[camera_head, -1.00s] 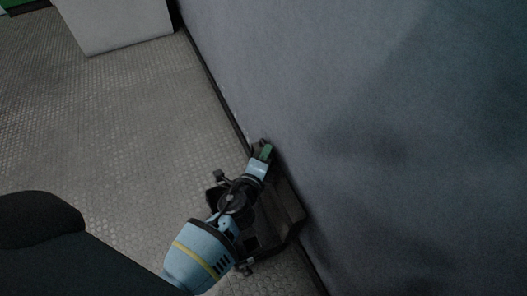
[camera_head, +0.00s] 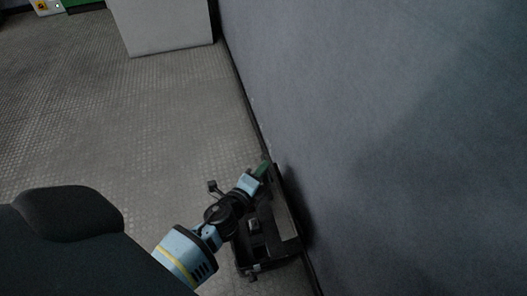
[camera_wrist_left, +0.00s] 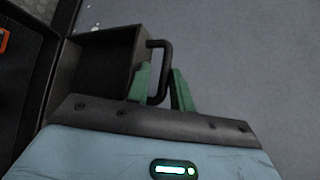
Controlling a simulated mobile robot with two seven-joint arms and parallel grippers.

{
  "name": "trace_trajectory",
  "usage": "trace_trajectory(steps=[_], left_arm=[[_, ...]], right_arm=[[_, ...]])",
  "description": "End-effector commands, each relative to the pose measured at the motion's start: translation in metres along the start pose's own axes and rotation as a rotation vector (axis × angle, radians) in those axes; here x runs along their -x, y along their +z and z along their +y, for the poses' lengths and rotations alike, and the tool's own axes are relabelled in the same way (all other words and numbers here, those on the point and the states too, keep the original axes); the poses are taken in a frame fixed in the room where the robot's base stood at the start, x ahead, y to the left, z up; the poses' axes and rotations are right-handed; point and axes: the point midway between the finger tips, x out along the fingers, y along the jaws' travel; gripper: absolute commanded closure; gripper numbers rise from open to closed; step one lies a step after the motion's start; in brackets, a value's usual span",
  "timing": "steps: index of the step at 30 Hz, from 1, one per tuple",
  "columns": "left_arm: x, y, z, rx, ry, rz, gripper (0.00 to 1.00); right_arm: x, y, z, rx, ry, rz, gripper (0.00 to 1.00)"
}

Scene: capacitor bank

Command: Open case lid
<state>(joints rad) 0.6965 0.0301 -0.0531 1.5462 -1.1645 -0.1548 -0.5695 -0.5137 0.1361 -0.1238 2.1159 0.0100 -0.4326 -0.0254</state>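The black case (camera_head: 241,258) lies on the floor against the wall in the head view. It stands open and its inside shows, with a small dark item in it; its raised lid (camera_head: 287,218) is on the wall side. My left gripper (camera_head: 263,169) is at the far end of the case, with its green fingers by the lid. In the left wrist view my left gripper (camera_wrist_left: 160,80) has its fingers apart, with the black handle (camera_wrist_left: 166,62) between them. A gap shows beside the handle bar. The case inside (camera_wrist_left: 15,75) is at the left. My right gripper is out of view.
The grey wall (camera_head: 400,130) rises directly beside the case on the right. A white box-like unit (camera_head: 165,28) stands at the back. The textured floor (camera_head: 110,130) to the left of the case is clear.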

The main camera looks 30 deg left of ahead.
Motion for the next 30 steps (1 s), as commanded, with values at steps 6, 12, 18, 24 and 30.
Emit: trace_trajectory(steps=[6,12,18,24,30], left_arm=[[0.001,0.0,0.003,0.001,0.007,0.0,0.8],[0.003,-0.001,0.002,0.002,0.005,0.001,0.8],[0.026,-0.001,0.001,0.004,0.003,0.003,0.8],[0.057,-0.001,0.0,0.004,0.002,0.001,0.8],[0.075,0.0,0.0,0.002,0.001,0.0,0.8]], right_arm=[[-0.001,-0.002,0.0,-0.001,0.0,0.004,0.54],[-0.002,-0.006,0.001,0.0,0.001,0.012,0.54],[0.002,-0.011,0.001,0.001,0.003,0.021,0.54],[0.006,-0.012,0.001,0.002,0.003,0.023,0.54],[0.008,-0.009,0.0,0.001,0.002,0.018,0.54]])
